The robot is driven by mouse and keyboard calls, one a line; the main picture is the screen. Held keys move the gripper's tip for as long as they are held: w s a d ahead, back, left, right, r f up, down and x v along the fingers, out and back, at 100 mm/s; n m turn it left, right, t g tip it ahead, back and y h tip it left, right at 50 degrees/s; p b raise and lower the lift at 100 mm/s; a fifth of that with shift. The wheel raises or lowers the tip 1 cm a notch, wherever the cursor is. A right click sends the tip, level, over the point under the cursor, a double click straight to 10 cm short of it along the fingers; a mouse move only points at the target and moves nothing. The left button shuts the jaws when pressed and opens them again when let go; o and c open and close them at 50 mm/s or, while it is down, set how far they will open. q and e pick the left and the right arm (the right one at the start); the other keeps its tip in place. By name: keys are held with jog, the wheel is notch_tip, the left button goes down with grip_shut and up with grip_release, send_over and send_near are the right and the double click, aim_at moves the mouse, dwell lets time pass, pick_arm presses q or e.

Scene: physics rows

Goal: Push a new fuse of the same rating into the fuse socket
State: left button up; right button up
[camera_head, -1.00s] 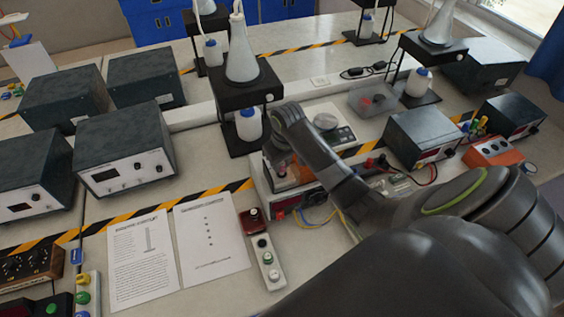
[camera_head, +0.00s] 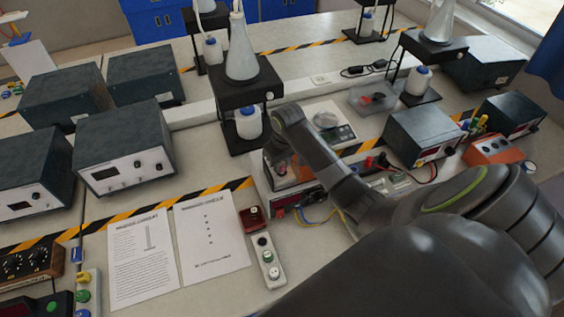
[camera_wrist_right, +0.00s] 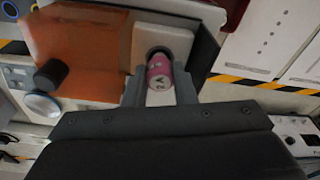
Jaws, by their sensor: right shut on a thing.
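In the right wrist view, a pink fuse with a pale, marked end (camera_wrist_right: 160,74) is between the fingertips of my right gripper (camera_wrist_right: 160,92), which is shut on it. The fuse's far end is at the dark round opening of the socket in a pale block (camera_wrist_right: 180,42). I cannot tell how deep it sits. In the head view, my right gripper (camera_head: 280,170) is over the front of a pale bench unit (camera_head: 262,190); my arm hides most of the fuse and socket. My left gripper is not in view.
An orange panel (camera_wrist_right: 80,50) with a dark knob (camera_wrist_right: 50,74) lies beside the socket block. A dark red box (camera_head: 252,218) and a pale strip with round pieces (camera_head: 268,262) stand left of my arm. A flask stand (camera_head: 240,98) is behind; paper sheets (camera_head: 210,235) lie left.

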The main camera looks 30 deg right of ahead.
jog(key=shift+f, duration=0.65)
jog(key=o, duration=1.1)
jog(key=shift+o, duration=0.3)
jog(key=shift+w+r, duration=0.15)
jog(key=shift+r, duration=0.5)
jog(key=shift+o, duration=0.9)
jog(key=shift+r, duration=0.3)
jog(key=shift+w+d+r, duration=0.1)
jog(key=shift+r, duration=0.35)
jog(key=shift+s+r, duration=0.2)
jog(key=shift+r, duration=1.65)
jog(key=shift+s+f, duration=0.1)
